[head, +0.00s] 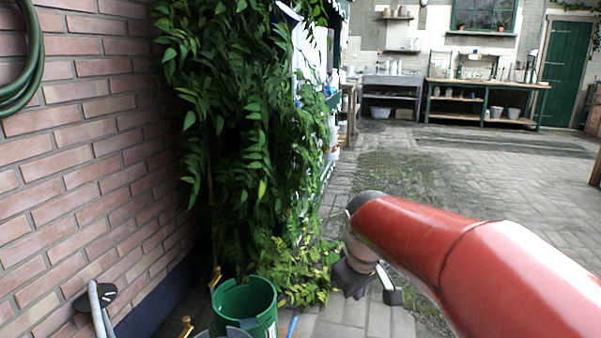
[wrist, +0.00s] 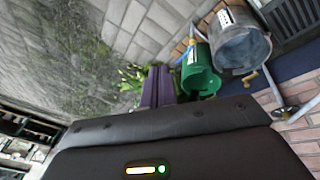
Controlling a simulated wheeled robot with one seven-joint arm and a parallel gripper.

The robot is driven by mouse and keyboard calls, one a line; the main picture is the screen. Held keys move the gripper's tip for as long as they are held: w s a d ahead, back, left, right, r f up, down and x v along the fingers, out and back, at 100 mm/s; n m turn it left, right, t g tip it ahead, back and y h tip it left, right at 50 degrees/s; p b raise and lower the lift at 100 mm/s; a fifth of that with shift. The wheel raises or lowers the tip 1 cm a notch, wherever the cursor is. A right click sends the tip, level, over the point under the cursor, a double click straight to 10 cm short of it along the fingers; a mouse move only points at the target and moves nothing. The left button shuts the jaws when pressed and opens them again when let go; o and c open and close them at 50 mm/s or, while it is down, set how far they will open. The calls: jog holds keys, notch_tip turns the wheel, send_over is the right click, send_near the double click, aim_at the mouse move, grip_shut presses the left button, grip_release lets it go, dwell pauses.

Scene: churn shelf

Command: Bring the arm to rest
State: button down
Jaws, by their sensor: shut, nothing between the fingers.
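My red arm reaches in from the lower right of the head view. My gripper (head: 368,284) hangs at its end, pointing down over the paved floor, partly hidden behind the arm. In the wrist view the purple fingers of my gripper (wrist: 157,88) are together, with nothing between them. The gripper is to the right of the green bucket (head: 243,305) and apart from it.
A leafy climbing plant (head: 235,120) hangs beside the brick wall (head: 90,130) on the left. The green bucket and a grey metal bucket (wrist: 240,48) stand by the wall. A green-framed workbench (head: 485,100) is at the back. The paving (head: 470,185) in the middle is clear.

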jog(key=s+d+m+t+p, duration=0.1)
jog(key=s+d+m, duration=0.1)
jog(key=s, duration=0.8)
jog(key=s+d+r+m+p, duration=0.1)
jog(key=s+m, duration=0.3)
jog(key=s, duration=0.5)
jog(key=shift+s+d+r+m+t+y, duration=0.3)
jog(key=shift+s+d+t, duration=0.1)
jog(key=shift+d, duration=0.15)
